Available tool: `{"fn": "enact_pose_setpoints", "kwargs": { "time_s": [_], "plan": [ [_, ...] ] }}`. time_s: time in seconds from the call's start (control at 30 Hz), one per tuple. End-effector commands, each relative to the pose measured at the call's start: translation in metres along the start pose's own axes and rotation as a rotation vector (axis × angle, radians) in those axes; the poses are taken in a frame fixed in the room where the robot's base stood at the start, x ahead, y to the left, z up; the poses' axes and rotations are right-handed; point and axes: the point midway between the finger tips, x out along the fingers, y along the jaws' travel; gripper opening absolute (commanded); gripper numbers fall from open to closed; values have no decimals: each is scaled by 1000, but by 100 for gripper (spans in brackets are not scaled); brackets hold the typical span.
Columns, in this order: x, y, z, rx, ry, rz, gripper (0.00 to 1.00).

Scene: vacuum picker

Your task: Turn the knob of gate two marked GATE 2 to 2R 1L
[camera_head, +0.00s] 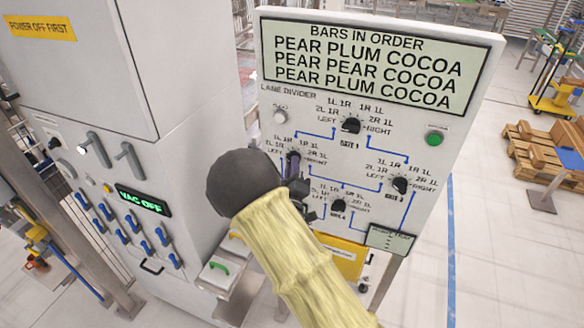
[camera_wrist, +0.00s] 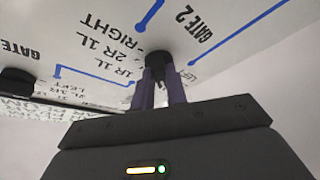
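The GATE 2 knob (camera_wrist: 158,59) is a small black dial on the white panel. In the head view my gripper (camera_head: 297,182) shows only in part beside my dark wrist. Labels around the knob include 2R 1L (camera_wrist: 96,36), RIGHT and 1R 1L. The pointer's direction cannot be made out.
The panel (camera_head: 478,75) also carries the GATE 1 knob (camera_head: 351,125), another gate knob (camera_head: 399,185), the GATE 4 knob (camera_head: 338,206) and a green button (camera_head: 434,138). A cabinet showing VAC OFF (camera_head: 144,201) stands close on the left. Open floor lies to the right.

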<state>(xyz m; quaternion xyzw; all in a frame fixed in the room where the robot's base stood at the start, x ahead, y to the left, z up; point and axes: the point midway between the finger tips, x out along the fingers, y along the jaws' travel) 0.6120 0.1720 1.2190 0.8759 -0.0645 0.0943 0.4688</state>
Motion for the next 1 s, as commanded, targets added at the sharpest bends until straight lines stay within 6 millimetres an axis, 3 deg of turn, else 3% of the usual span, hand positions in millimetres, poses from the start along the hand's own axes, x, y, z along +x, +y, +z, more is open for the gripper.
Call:
{"fn": "enact_pose_setpoints", "kwargs": {
  "time_s": [0.57,1.0],
  "plan": [
    [-1,-5,2,69,0,27,0],
    [-2,-11,4,318,1,131,0]
  ]
}}
